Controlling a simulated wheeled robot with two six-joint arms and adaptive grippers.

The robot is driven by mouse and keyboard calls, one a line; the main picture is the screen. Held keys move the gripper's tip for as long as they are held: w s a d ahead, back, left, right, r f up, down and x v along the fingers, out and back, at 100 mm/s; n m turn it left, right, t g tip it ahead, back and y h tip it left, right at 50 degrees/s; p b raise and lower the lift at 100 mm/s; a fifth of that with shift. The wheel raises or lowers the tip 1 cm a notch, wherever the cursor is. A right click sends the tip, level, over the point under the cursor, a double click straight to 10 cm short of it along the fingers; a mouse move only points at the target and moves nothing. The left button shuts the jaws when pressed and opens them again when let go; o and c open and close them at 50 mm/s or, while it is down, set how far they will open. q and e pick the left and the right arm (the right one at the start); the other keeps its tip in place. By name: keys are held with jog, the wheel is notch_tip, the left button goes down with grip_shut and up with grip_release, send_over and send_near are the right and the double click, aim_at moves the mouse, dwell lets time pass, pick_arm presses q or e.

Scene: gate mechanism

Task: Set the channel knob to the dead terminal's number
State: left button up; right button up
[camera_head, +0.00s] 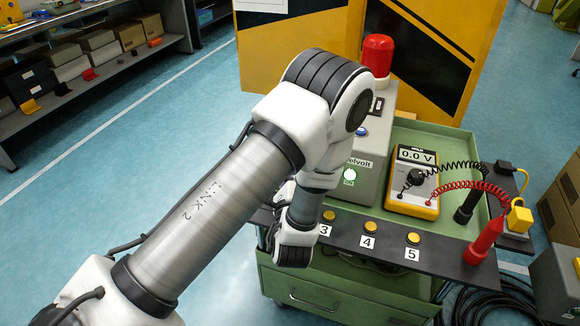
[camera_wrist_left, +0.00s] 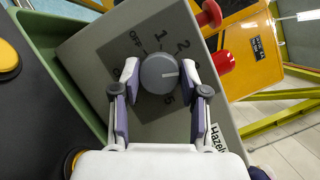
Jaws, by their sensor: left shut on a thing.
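The grey channel knob (camera_wrist_left: 152,84) is on the face of a grey box, with OFF, 1, 2 and 5 readable around it. Its white line points right, below the 2; a finger covers any mark there. My left gripper (camera_wrist_left: 160,74) is shut on the knob, one finger on each side. In the head view my arm hides the knob. Yellow-topped terminals 3 (camera_head: 329,215), 4 (camera_head: 370,226) and 5 (camera_head: 413,238) sit on a dark strip; lower numbers are hidden. The yellow meter (camera_head: 415,182) reads 0.0 V. My right gripper is not in view.
A red probe (camera_head: 484,240) and a black probe (camera_head: 467,207) stand on the right of the green cart (camera_head: 340,296), with coiled leads.

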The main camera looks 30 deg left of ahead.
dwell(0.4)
pick_arm(q)
jog(key=o, duration=1.1)
jog(key=shift+o, duration=0.2)
notch_tip(320, 180, up, 10)
